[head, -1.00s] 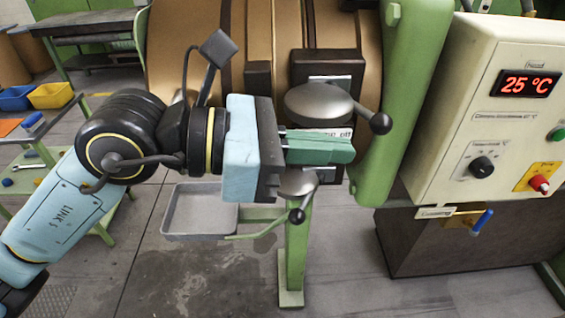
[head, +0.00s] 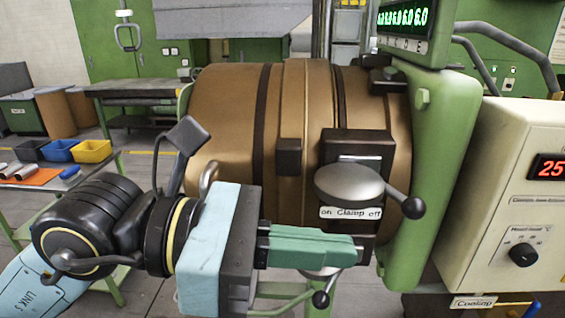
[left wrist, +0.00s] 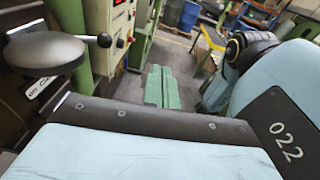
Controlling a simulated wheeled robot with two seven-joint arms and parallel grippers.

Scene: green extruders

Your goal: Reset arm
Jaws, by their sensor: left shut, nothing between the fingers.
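My left gripper (head: 310,248) comes in from the left in the head view. Its green fingers are shut with nothing between them. They point right, in front of the brown drum, just below the clamp knob (head: 350,186) labelled "on Clamp off". In the left wrist view the green fingers (left wrist: 162,88) lie side by side over the floor, and the clamp knob (left wrist: 43,52) shows at the left. My right gripper is not in view.
A brown drum (head: 225,115) stands behind my gripper, with a green post (head: 445,150) and a cream control panel (head: 520,190) to its right. A side table at the left holds blue (head: 60,150) and yellow (head: 91,151) bins. A grey workbench (head: 135,87) stands behind.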

